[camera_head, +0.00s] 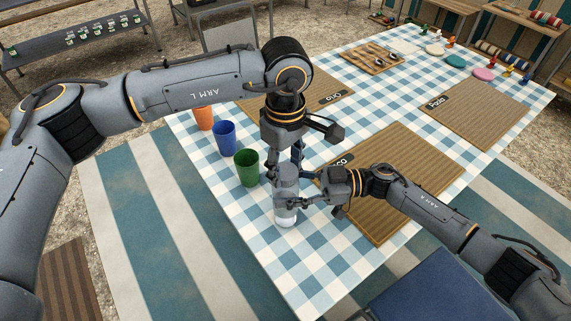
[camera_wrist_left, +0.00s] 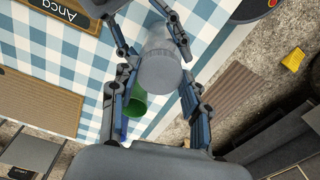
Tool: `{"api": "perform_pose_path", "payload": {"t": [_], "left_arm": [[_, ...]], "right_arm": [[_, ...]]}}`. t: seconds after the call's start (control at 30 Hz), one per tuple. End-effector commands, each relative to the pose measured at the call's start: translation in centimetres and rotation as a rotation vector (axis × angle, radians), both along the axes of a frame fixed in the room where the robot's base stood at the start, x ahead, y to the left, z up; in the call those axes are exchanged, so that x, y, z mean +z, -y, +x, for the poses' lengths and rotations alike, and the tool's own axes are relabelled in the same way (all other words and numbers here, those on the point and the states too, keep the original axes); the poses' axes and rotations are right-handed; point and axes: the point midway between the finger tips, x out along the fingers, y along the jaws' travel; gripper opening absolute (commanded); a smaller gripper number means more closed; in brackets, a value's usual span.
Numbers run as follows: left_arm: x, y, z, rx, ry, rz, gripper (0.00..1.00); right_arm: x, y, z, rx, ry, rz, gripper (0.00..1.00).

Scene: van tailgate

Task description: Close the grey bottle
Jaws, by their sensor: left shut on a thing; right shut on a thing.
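The grey bottle (camera_head: 286,217) stands upright on the checked cloth near the table's front edge, its pale lower end showing below my right gripper. My right gripper (camera_head: 292,200) comes from the right and is shut on the bottle's body. My left gripper (camera_head: 287,168) points down from above and is shut on the grey cap at the bottle's top. In the left wrist view the round grey cap (camera_wrist_left: 160,70) lies between the fingers of my left gripper (camera_wrist_left: 152,48). The fingers hide the joint between cap and bottle, so I cannot tell how far it is screwed on.
A green cup (camera_head: 246,167) stands close left of the bottle, with a blue cup (camera_head: 224,138) and an orange cup (camera_head: 203,117) behind it. A woven mat (camera_head: 395,205) lies under my right arm. A wooden tray (camera_head: 371,57) and coloured pieces are at the far end.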

Motion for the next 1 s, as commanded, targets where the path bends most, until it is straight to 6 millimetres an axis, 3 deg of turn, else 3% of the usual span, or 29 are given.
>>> {"api": "perform_pose_path", "payload": {"t": [0.03, 0.13, 0.57, 1.0], "left_arm": [[0.0, 0.0, 0.0, 0.002, 0.001, 0.001, 0.52], [0.0, 0.0, 0.0, 0.002, 0.0, 0.0, 0.73], [0.8, 0.0, 0.1, 0.004, 0.003, -0.001, 0.73], [9.4, 0.0, 0.1, 0.003, 0.004, -0.001, 0.73]], "right_arm": [[0.0, 0.0, 0.0, 0.001, 0.0, 0.0, 0.0], [0.0, 0.0, 0.0, 0.001, 0.0, 0.0, 0.0], [0.0, 0.0, 0.0, 0.0, 0.0, 0.0, 0.0], [0.0, 0.0, 0.0, 0.0, 0.0, 0.0, 0.0]]}}
